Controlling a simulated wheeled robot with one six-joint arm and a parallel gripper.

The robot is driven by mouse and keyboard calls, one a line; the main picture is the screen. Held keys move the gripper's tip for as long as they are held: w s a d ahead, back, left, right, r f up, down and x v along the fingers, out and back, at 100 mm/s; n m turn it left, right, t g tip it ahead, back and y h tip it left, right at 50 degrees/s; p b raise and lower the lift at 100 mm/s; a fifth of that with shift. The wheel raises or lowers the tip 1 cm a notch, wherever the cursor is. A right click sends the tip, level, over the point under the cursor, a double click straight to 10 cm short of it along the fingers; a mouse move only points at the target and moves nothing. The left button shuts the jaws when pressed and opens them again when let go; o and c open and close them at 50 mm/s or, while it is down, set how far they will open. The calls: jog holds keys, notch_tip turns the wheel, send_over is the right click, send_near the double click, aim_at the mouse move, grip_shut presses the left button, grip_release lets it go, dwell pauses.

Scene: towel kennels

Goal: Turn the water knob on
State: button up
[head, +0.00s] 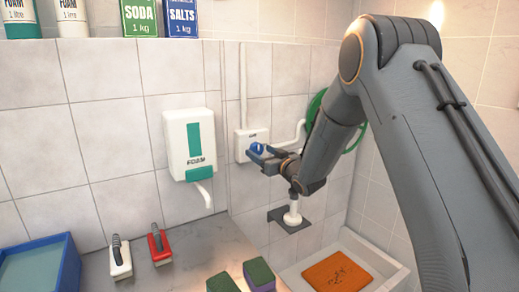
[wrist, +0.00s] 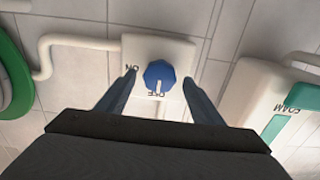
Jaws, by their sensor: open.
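The water knob is a round blue knob (head: 257,148) on a white wall box (head: 243,153). In the wrist view, which is upside down, the knob (wrist: 159,75) is at the upper middle on its white plate (wrist: 183,50). Its white pointer mark points down in that picture, at lettering that looks like OFF. Lettering that looks like ON is to its left, partly hidden by a finger. My gripper (wrist: 159,82) is open, with one finger on either side of the knob and a gap showing on both sides. In the head view my gripper (head: 264,155) is at the box.
A white foam dispenser (head: 190,145) hangs left of the box. A green hose reel (head: 318,112) is behind my arm. Below are a counter with two brushes (head: 158,245), a blue bin (head: 40,265) and a white basin with an orange towel (head: 338,273).

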jog(key=shift+x, duration=0.85)
jog(key=c, duration=1)
